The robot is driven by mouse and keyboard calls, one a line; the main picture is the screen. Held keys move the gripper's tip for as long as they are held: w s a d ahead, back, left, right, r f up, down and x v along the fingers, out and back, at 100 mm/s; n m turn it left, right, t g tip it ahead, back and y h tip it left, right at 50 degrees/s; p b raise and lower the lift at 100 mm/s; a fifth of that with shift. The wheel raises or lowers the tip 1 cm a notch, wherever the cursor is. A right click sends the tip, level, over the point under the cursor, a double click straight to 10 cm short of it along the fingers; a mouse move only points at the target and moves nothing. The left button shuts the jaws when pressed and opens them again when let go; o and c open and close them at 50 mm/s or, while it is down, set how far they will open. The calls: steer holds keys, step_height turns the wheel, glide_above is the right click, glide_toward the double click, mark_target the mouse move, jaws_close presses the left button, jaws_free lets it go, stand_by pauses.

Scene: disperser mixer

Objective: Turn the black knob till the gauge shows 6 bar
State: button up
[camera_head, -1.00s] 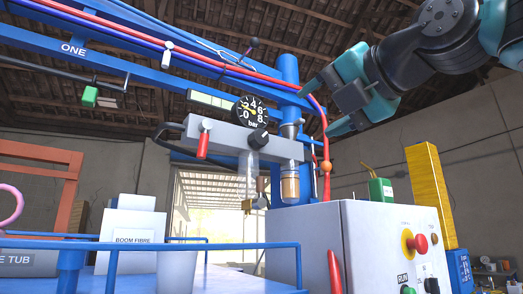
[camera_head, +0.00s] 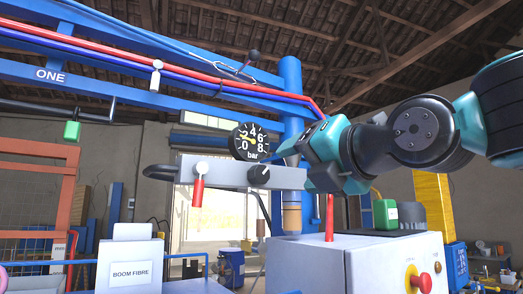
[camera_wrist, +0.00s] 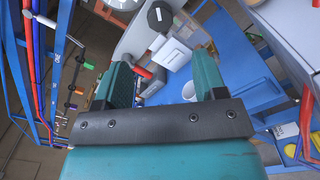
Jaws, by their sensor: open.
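The black knob (camera_head: 259,174) sits on the front of the grey bar (camera_head: 228,175), with a pale mark on its face. The round black gauge (camera_head: 249,142) stands just above it, marked 0 to 8 bar. Its yellow needle points up and left, near 2; the exact reading is too small to tell. My teal gripper (camera_head: 296,160) is open and empty, to the right of the knob and apart from it. In the wrist view the knob (camera_wrist: 160,16) lies beyond the open fingers, near the top edge.
A red-handled valve (camera_head: 198,185) hangs at the bar's left. Below right is a grey control box (camera_head: 365,262) with a red button (camera_head: 421,281). A blue post (camera_head: 290,90) rises behind the gauge.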

mark_target(262, 174)
steer(key=p+x, duration=0.5)
steer(key=x, duration=0.5)
steer(key=shift+w+a+r, duration=0.15)
steer(key=shift+w+a, duration=0.35)
steer(key=shift+w, duration=0.15)
steer(key=c, duration=0.9)
